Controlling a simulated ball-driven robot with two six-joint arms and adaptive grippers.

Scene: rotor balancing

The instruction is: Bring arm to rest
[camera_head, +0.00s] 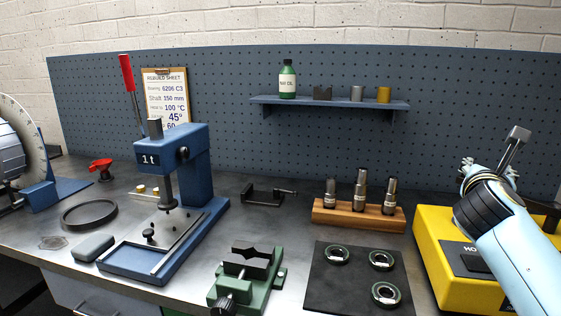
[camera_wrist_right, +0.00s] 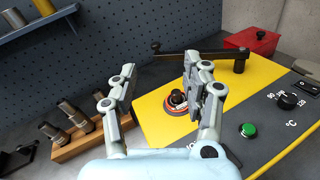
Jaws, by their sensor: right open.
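My right arm, pale blue, comes in from the lower right in the head view. Its right gripper (camera_head: 488,168) is above the yellow heater (camera_head: 432,246). In the right wrist view the right gripper (camera_wrist_right: 158,76) is open, its two fingers wide apart with nothing between them. Beyond the fingers, the yellow heater (camera_wrist_right: 157,125) carries a round reddish part with a dark centre (camera_wrist_right: 178,101), partly hidden by the right finger. My left gripper is not in view.
A wooden block (camera_head: 330,214) with several metal tools stands left of the heater. A black mat (camera_head: 335,291) holds three rings. A green vise (camera_head: 240,290) and blue press (camera_head: 190,150) stand farther left. A dark crossbar (camera_wrist_right: 205,53) spans the heater's back.

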